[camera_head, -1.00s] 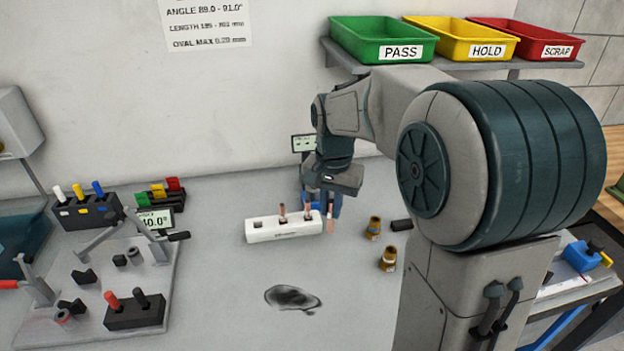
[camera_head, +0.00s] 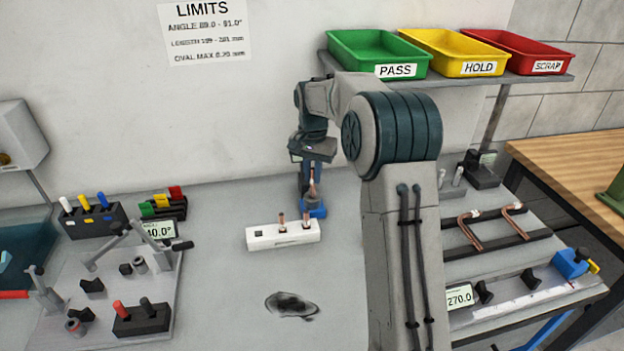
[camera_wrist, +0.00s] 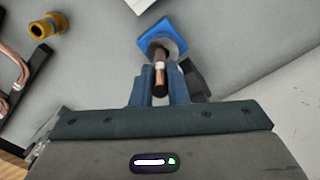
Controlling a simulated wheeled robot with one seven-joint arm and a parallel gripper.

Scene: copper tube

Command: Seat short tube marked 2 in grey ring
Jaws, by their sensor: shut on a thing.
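My gripper (camera_wrist: 159,88) is shut on a short copper tube (camera_wrist: 160,72), which shows between the two fingers in the wrist view. In the head view the held tube (camera_head: 312,186) points down, roughly upright, over the blue stand (camera_head: 317,211). No number is readable on it.
A white block (camera_head: 284,238) with two upright copper tubes stands just in front of the blue stand. A fixture plate (camera_head: 165,290) is at left, and bent tubes (camera_head: 470,232) lie on a rack at right. The bench around the dark stain (camera_head: 292,304) is mostly clear.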

